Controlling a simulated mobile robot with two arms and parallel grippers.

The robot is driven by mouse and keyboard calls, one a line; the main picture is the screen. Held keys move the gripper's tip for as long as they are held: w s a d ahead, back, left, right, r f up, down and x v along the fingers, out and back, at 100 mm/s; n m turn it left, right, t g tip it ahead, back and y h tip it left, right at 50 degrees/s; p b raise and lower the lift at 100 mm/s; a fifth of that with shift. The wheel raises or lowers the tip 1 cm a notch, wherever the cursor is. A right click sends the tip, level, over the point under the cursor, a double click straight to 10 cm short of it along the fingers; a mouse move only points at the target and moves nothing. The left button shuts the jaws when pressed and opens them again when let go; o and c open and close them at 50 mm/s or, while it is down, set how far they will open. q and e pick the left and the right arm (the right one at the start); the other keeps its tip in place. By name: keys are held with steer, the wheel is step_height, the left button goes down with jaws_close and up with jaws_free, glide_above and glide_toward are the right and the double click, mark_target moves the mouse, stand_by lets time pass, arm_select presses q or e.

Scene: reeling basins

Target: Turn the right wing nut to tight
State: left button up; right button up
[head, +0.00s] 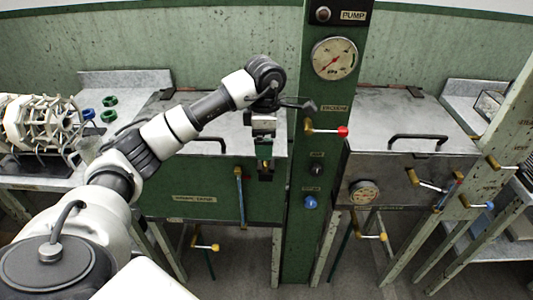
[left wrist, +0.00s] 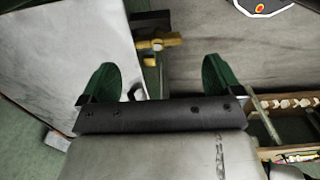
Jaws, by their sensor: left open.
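My left gripper (head: 264,168) hangs down at the right end of the green basin front (head: 195,190), just left of the green column. It is open and empty. In the left wrist view, its two green finger pads (left wrist: 160,80) are spread wide. A brass fitting (left wrist: 160,43) on a dark mount shows beyond the gap between them, apart from the pads. I cannot tell whether this fitting is the right wing nut, or whether it is tight. No wing nut is clearly recognisable in the head view; my arm and gripper hide part of the basin edge. My right gripper is not in view.
The green column (head: 300,235) carries a dial gauge (head: 334,58) and a red-tipped lever (head: 328,130) close right of my gripper. A grey basin (head: 415,165) stands to the right. Brass-ended levers (head: 370,236) stick out low. A white reel (head: 40,125) is at far left.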

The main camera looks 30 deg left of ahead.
arm_select(q)
steer(key=f, duration=0.3)
steer(key=shift+w+f, duration=0.2)
steer(key=shift+f, duration=0.05)
steer(key=shift+f+p, duration=0.35)
steer(key=shift+f, duration=0.85)
steer(key=shift+c, duration=0.6)
steer(key=c, duration=0.8)
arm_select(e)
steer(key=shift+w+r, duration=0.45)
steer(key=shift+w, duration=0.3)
